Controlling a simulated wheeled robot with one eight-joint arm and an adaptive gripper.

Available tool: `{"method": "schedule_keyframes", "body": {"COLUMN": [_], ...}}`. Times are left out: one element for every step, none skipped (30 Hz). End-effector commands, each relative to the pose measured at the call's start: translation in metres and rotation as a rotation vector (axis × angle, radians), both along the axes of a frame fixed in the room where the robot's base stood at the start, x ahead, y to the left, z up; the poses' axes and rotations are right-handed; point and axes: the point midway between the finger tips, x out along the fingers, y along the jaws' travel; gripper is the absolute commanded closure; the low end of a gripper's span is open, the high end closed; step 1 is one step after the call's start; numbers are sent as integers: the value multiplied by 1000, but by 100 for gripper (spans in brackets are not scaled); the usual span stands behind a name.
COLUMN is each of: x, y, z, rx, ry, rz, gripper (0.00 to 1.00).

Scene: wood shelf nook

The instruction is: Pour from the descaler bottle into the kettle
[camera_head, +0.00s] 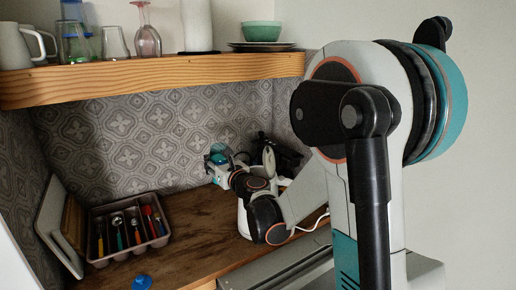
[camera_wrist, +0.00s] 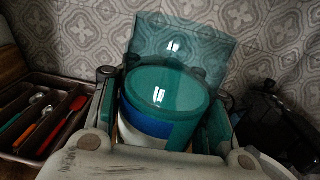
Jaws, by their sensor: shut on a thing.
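The descaler bottle (camera_head: 218,157), teal with a blue and white band, is in my gripper (camera_head: 226,168) above the counter near the back wall. In the wrist view the teal bottle (camera_wrist: 165,92) sits between the two fingers of my gripper (camera_wrist: 168,120), which are shut on it. Its exact tilt and its mouth are hard to make out. The white kettle (camera_head: 243,222) stands on the counter, with a white cord to its right. My arm hides much of it, and its opening is not clear. I cannot see any liquid flowing.
A cutlery tray (camera_head: 93,228) and leaning boards (camera_head: 52,224) are at the left of the counter. A small blue object (camera_head: 141,282) lies near the front. A dark appliance (camera_wrist: 280,125) is right of my gripper. A wooden shelf (camera_head: 150,80) with glassware overhangs the nook.

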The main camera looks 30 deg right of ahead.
Motion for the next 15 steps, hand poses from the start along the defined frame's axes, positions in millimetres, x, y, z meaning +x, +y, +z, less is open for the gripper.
{"method": "schedule_keyframes", "body": {"x": [0,0,0,0,0,0,0,0,0,0,0,0,0,0,0], "y": [0,0,0,0,-1,-1,-1,-2,-2,-3,-3,-4,-4,-5,-6], "z": [0,0,0,1,1,1,2,2,2,3,3,4,5,6,6], "rx": [0,0,3,6,10,18,25,34,46,56,68,85,99,114,134], "ry": [0,0,-1,-1,-2,-3,-5,-6,-9,-10,-13,-16,-18,-21,-25], "rz": [0,0,0,1,1,1,1,1,1,1,0,0,0,0,0], "gripper": [100,100,100,100,100,100,100,100,100,100,100,100,100,100,100]}}
